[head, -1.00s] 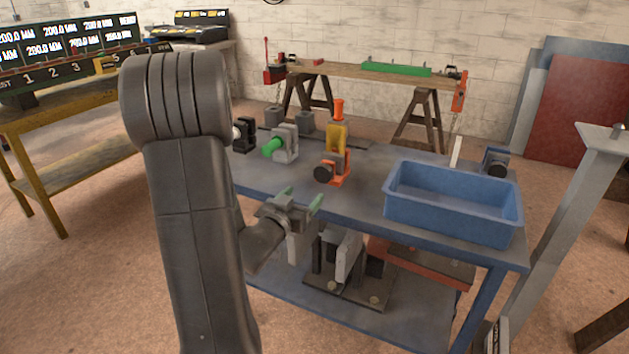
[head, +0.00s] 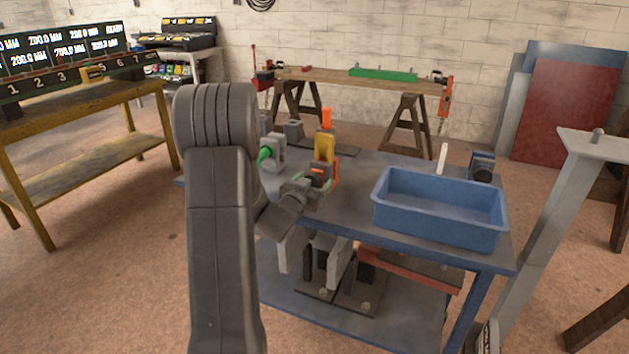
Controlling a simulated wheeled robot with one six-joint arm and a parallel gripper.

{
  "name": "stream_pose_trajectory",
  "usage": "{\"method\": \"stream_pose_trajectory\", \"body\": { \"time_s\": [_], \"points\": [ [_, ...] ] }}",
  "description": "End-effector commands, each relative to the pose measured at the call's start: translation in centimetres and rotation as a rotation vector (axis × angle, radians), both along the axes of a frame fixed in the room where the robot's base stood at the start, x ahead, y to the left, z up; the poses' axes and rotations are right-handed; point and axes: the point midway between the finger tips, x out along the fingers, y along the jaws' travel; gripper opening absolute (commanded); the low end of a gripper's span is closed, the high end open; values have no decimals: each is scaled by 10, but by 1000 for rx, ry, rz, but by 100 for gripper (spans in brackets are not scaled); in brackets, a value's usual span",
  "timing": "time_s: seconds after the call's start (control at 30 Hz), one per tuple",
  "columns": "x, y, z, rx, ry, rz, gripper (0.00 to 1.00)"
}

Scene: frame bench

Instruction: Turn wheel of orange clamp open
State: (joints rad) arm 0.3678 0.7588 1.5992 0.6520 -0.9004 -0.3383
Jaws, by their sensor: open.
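The orange clamp (head: 326,118) stands on the blue bench (head: 345,222), with a yellow middle part and an orange base. Its dark round wheel (head: 316,171) faces my side, low on the clamp. My gripper (head: 312,183) is open, with its green-tipped fingers in front of the wheel and overlapping its lower part in the picture. Whether the fingers touch the wheel or stand around it I cannot tell. Part of the wheel and the clamp base is hidden behind the gripper.
A blue bin (head: 440,226) stands to the right on the bench. A grey clamp with a green part (head: 264,155) is to the left, partly behind my arm. A blue-and-black clamp (head: 482,167) is at the far right. The bench's middle surface is bare.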

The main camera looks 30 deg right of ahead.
Motion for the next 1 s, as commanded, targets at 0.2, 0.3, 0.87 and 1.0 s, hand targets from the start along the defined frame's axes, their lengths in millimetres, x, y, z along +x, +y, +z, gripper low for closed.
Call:
{"method": "stream_pose_trajectory", "body": {
  "time_s": [0.2,0.3,0.87,1.0],
  "points": [
    [5,-7,1,-1,-1,-1,70],
    [5,-7,0,-1,-1,-1,70],
    [5,-6,1,-47,55,0,26],
    [5,-6,1,-119,140,0,26]
  ]
}}
